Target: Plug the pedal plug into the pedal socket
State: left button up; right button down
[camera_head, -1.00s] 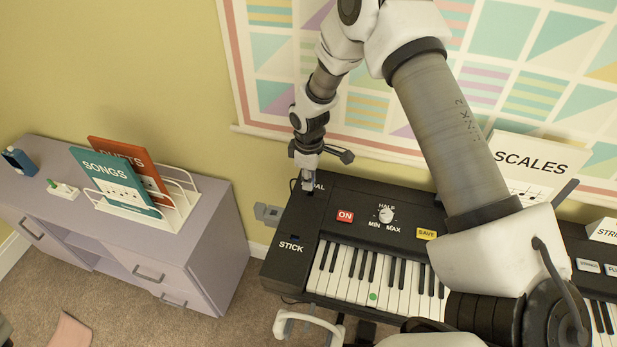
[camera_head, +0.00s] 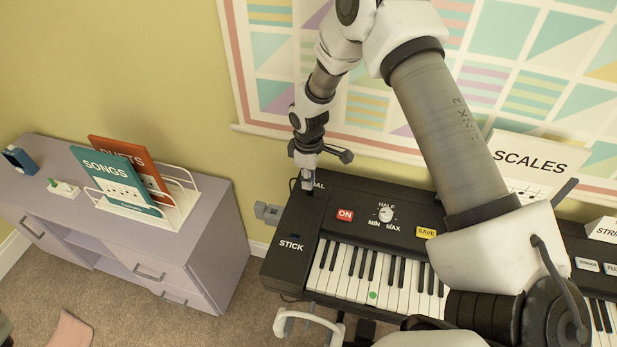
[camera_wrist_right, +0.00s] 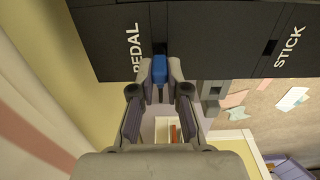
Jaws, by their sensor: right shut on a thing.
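My right gripper (camera_head: 307,188) is at the far left corner of the black keyboard (camera_head: 283,262), beside the partly covered PEDAL label (camera_head: 318,185). In the right wrist view, my right gripper (camera_wrist_right: 159,82) is shut on the blue pedal plug (camera_wrist_right: 159,68). The plug's front end meets a dark slot, the pedal socket (camera_wrist_right: 160,47), next to the PEDAL lettering. How deep it sits in the slot cannot be told. In the head view the plug is hidden by the fingers.
A second slot (camera_wrist_right: 269,48) is by the STICK label. A grey wall box (camera_head: 268,213) is left of the keyboard. A lilac cabinet (camera_head: 225,225) with songbooks (camera_head: 120,175) stands at left. A SCALES sheet (camera_head: 530,160) stands behind the keyboard.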

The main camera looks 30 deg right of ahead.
jog(key=shift+f+b, duration=0.4)
jog(key=shift+f, duration=0.85)
dwell(1.3)
jog(key=c, duration=1.1)
grip_release()
notch_tip(320, 180, up, 12)
jog(key=shift+s, duration=0.1)
